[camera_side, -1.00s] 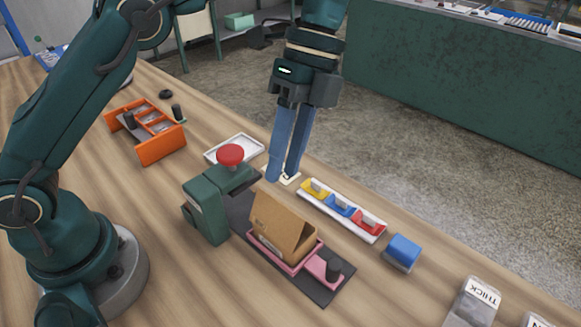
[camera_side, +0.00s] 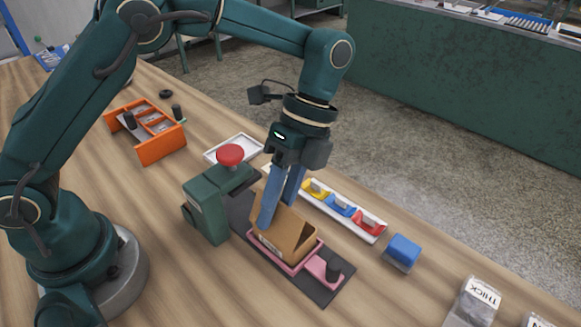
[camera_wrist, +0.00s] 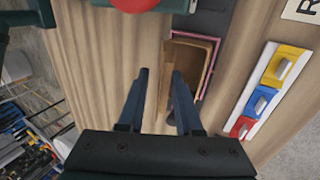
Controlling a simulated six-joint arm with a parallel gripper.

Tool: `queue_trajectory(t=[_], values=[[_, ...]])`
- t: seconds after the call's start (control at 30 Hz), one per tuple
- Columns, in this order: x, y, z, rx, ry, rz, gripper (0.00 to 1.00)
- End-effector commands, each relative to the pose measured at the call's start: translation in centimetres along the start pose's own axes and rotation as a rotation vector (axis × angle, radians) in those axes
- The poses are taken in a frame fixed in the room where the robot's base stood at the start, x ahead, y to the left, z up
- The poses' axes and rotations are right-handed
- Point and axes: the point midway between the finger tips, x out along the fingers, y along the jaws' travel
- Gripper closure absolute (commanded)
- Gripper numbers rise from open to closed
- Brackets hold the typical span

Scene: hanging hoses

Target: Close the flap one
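A brown cardboard box (camera_side: 288,238) sits in a pink tray (camera_side: 303,268). Its upper flaps are partly hidden by my fingers in the side view. In the wrist view the box (camera_wrist: 187,58) shows brown panels around a darker recess, and I cannot tell which panel is flap one. My gripper (camera_side: 277,212) points down at the box's upper left part, with its blue fingers in front of the cardboard. It also shows in the wrist view (camera_wrist: 160,72), where the fingers are apart with nothing seen held between them. Whether a finger touches a flap is unclear.
A green press with a red knob (camera_side: 230,154) stands left of the box. A white rack with yellow, blue and red pieces (camera_side: 341,209) lies behind it to the right. A blue block (camera_side: 403,250) is further right. An orange tray (camera_side: 150,130) stands at the far left.

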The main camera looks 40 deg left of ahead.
Motion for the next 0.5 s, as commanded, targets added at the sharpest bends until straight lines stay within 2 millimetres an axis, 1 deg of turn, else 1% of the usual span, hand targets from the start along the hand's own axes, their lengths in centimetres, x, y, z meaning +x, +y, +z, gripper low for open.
queue_trajectory(t=[0.27, 0.3, 0.37, 0.4, 0.5], values=[[0.13, 0.00, -0.01, 0.001, 0.000, -0.001, 0.66], [0.13, 0.00, -0.01, 0.001, 0.000, -0.001, 0.70], [0.13, 0.00, -0.01, 0.000, 0.000, -0.001, 0.93], [0.13, 0.00, -0.01, 0.000, 0.000, -0.001, 1.00], [0.13, 0.00, -0.01, 0.000, 0.000, 0.000, 1.00]])
